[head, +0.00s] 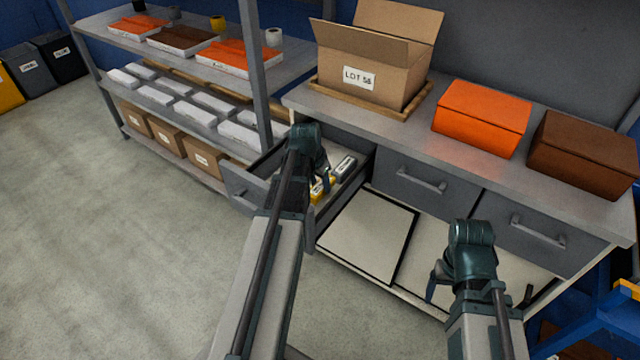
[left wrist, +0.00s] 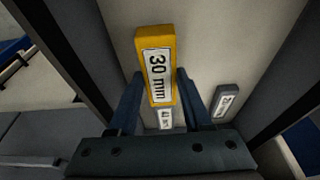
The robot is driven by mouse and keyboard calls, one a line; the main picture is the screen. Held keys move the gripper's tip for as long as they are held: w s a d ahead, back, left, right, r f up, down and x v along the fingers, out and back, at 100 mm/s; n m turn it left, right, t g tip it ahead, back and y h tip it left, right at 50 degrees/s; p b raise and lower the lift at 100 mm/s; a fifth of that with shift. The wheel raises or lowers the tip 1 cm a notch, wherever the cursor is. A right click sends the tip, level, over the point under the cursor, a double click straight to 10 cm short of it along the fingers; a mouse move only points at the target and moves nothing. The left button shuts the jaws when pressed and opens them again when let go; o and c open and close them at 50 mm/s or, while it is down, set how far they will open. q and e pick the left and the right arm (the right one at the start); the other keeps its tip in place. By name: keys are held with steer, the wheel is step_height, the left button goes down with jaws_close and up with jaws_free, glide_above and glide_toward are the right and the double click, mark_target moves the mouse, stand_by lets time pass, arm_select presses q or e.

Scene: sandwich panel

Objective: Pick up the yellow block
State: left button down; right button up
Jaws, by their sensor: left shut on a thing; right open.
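The yellow block (left wrist: 155,38), with a white label reading "30 mm", sits between the two fingers of my left gripper (left wrist: 158,85) in the left wrist view. The left gripper is shut on it. In the head view, the yellow block (head: 320,188) is partly hidden by my left gripper (head: 322,180) at the open drawer (head: 258,187). I cannot tell whether the block still touches the drawer floor. My right gripper (head: 436,284) is open and empty, low in front of the cabinet on the right.
A grey block (head: 345,166) lies in the drawer; it also shows in the left wrist view (left wrist: 226,100). Another labelled block (left wrist: 165,118) is partly hidden below the yellow one. On the bench stand a cardboard box (head: 385,75), an orange box (head: 481,118) and a brown box (head: 587,150).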

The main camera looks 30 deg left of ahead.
mark_target(320, 186)
arm_select(q)
step_height(320, 186, up, 7)
steer(key=p, duration=0.5)
steer(key=shift+p, duration=0.4)
